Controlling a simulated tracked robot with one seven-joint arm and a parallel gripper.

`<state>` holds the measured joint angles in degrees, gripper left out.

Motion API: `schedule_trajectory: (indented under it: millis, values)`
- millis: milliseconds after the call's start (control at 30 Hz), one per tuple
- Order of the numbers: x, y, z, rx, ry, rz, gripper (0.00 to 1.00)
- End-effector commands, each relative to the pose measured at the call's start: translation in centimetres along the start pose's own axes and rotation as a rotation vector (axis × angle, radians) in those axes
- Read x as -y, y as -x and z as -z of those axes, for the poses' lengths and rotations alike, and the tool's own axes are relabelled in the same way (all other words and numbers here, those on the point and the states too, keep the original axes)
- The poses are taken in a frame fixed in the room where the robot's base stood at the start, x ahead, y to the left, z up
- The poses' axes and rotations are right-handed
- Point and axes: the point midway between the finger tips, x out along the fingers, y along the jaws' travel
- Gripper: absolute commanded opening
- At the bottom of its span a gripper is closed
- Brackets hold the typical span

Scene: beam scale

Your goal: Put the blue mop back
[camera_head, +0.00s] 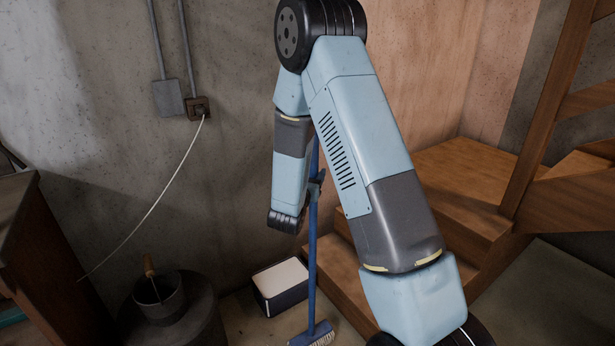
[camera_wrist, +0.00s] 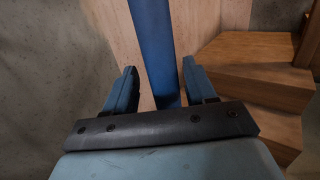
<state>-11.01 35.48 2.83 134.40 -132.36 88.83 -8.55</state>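My gripper (camera_head: 316,186) is at the upper part of the pole. In the wrist view, the pole (camera_wrist: 155,45) runs down between the two fingers of my gripper (camera_wrist: 160,82). The fingers are apart, with a clear gap on the pole's left side and a narrow one on its right. The pole's top is partly hidden by my arm in the head view.
A dark box with a white top (camera_head: 282,278) stands left of the mop. Wooden stairs (camera_head: 455,205) rise on the right. A pot with a wooden-handled tool (camera_head: 160,300) sits on a round stand at lower left. A concrete wall (camera_head: 225,170) is behind.

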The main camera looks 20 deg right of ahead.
Motion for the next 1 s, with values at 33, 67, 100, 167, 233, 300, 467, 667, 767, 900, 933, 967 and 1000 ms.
schedule_trajectory:
  millis: [33,67,100,167,233,300,467,667,767,900,933,967,1000]
  values:
    - [0.0,0.0,0.0,0.0,0.0,0.0,0.6]
    - [0.0,0.0,0.0,0.0,0.0,-0.001,0.6]
    - [-0.1,0.0,0.0,0.0,0.0,-0.001,0.6]
    - [-0.1,0.1,0.0,0.0,0.0,-0.001,0.6]
    - [-0.1,0.1,0.0,0.0,0.0,-0.002,0.6]
    - [-0.1,0.1,-0.1,0.0,-0.001,-0.002,0.6]
    - [-0.3,1.4,-0.1,-0.001,0.0,-0.006,0.6]
    - [-0.3,5.2,-0.1,-0.002,0.001,-0.008,0.6]
    - [-0.3,7.1,-0.1,-0.002,0.002,-0.008,0.6]
    - [-0.3,9.5,-0.1,-0.001,0.001,-0.007,0.6]
    - [-0.2,9.9,-0.1,-0.001,0.001,-0.007,0.6]
    - [-0.3,10.3,-0.1,-0.001,0.001,-0.007,0.6]
    - [-0.3,10.8,-0.1,-0.001,0.0,-0.007,0.6]
